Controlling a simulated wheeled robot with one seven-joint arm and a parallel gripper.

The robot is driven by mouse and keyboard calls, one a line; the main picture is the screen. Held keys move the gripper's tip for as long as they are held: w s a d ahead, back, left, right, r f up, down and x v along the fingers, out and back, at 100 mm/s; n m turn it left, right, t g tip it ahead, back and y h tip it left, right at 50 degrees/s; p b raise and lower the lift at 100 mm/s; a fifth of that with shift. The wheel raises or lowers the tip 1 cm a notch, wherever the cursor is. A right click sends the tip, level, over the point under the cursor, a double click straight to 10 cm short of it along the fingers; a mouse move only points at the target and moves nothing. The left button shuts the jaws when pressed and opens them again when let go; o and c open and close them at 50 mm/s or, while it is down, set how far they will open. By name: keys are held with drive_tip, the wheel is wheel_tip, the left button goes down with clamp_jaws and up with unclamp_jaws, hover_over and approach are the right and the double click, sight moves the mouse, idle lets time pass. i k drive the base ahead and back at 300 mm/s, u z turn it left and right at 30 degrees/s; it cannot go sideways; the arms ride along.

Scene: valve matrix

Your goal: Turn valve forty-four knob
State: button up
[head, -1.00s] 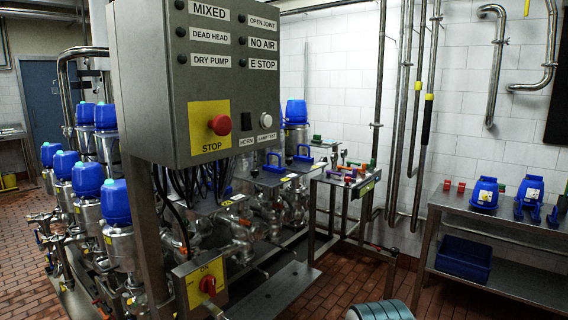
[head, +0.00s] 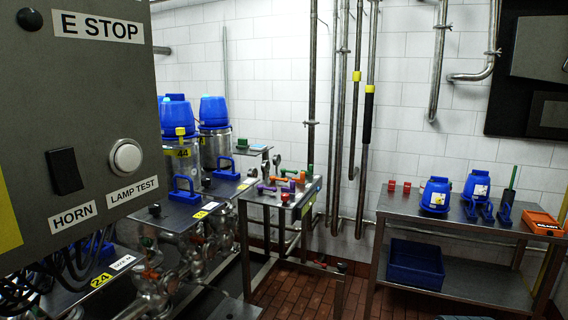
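Valve forty-four (head: 184,160) shows in the head view left of the middle, a steel cylinder with a yellow band marked "44". My gripper is not in view.
The grey control box (head: 88,120) fills the near left. A small steel stand with coloured handles (head: 285,190) is right of the valves. A steel bench (head: 460,222) with blue parts and a blue bin (head: 415,263) stands at the right. Tiled floor (head: 330,290) shows between.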

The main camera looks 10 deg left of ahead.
sight(205, 182)
drive_tip(key=u, duration=0.05)
drive_tip(key=i, duration=1.55)
drive_tip(key=u, duration=0.65)
